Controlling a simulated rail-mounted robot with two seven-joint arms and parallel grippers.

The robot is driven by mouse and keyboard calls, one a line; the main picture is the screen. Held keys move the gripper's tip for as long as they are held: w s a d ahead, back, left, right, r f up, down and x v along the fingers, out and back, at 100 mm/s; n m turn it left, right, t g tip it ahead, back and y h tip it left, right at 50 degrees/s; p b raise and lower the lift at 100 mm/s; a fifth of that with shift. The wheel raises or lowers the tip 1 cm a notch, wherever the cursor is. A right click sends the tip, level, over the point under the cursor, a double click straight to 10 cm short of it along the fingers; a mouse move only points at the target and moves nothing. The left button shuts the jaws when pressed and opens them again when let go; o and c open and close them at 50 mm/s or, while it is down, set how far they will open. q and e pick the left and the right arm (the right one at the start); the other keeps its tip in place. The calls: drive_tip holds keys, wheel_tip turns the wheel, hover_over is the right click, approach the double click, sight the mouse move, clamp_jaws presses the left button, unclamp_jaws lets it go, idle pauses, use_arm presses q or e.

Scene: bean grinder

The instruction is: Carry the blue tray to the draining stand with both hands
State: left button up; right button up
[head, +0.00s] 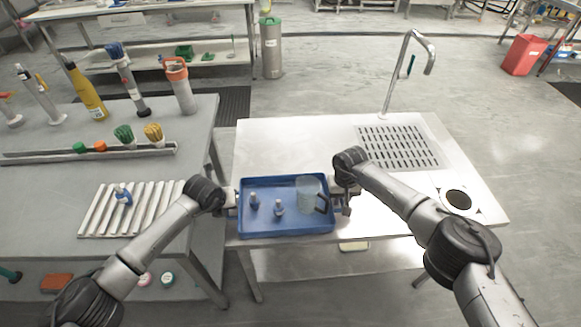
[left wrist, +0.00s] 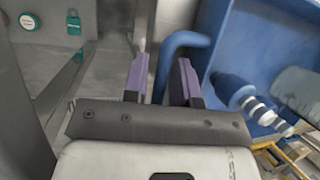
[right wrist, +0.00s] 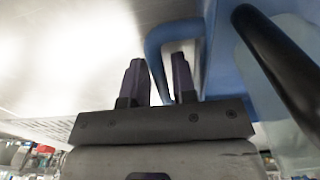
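The blue tray (head: 325,228) lies flat on the front left corner of a steel counter (head: 290,145). The slotted drain panel (head: 398,147) is at the counter's back right. My left gripper (head: 230,198) is at the tray's left side; its purple fingers stand either side of a blue handle (left wrist: 186,40), with a gap visible. My right gripper (head: 342,190) is at the right side, its fingers likewise around the other handle (right wrist: 154,52), with a gap.
A tall curved tap (head: 410,62) rises behind the drain panel. A round dark hole (head: 459,199) is at the counter's right. The grey bench (head: 60,185) at left holds a ribbed rack (head: 160,215) and several tools. The counter's middle is clear.

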use_arm(q)
drive_tip(key=shift+o, duration=1)
use_arm(e)
drive_tip(key=shift+o, duration=1.1)
use_arm(q)
drive_tip(key=shift+r, duration=0.1)
use_arm(e)
drive_tip(key=shift+r, duration=0.2)
use_arm(q)
drive_tip(key=v, duration=1.1)
drive_tip(key=shift+s+r, duration=0.15)
drive_tip(key=shift+r, duration=0.2)
use_arm(e)
wheel_tip(320, 180, up, 12)
drive_tip(key=shift+f, duration=0.15)
